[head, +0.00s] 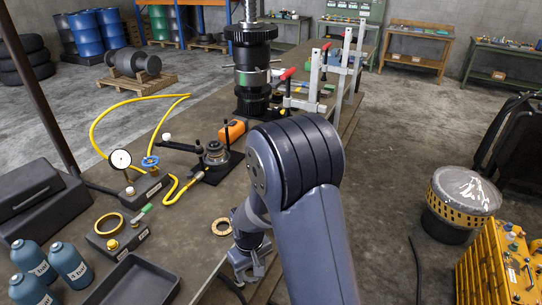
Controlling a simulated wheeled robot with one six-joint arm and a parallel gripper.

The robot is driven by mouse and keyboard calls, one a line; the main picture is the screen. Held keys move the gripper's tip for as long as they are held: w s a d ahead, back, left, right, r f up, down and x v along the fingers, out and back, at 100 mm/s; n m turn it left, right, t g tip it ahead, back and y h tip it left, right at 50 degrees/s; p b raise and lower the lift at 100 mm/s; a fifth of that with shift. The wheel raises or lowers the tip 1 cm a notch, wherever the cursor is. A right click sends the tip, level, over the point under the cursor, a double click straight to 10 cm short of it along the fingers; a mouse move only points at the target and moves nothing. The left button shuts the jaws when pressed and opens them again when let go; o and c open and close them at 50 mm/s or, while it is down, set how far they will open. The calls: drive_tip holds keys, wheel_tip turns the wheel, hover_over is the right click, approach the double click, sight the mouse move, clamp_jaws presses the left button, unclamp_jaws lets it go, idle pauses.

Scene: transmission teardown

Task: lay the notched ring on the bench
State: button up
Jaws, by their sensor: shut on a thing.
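My gripper (241,276) points down near the bench's front edge, low in the picture, partly behind my own arm. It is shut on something. A dark curved part (234,289) shows at its jaws; most of it is hidden, and I cannot make out notches on it. A tan ring with an uneven, notched-looking rim (214,229) lies flat on the bench (190,250), just behind and left of my gripper and apart from its jaws. I cannot tell whether the held part touches the bench.
A black tray (130,284) and blue bottles (70,262) stand at the front left. A yellow ring (101,229) lies on a dark block. A dial gauge (121,160), a yellow hose (100,122) and a black fixture (215,155) stand farther back. Bare bench lies between tray and tan ring.

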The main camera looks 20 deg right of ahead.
drive_tip(key=a+r+n, duration=0.3)
drive_tip(key=a+r, duration=0.3)
drive_tip(key=r, duration=0.6)
drive_tip(key=a+r+n, duration=0.4)
drive_tip(key=a+r, duration=0.3)
drive_tip(key=r, duration=0.6)
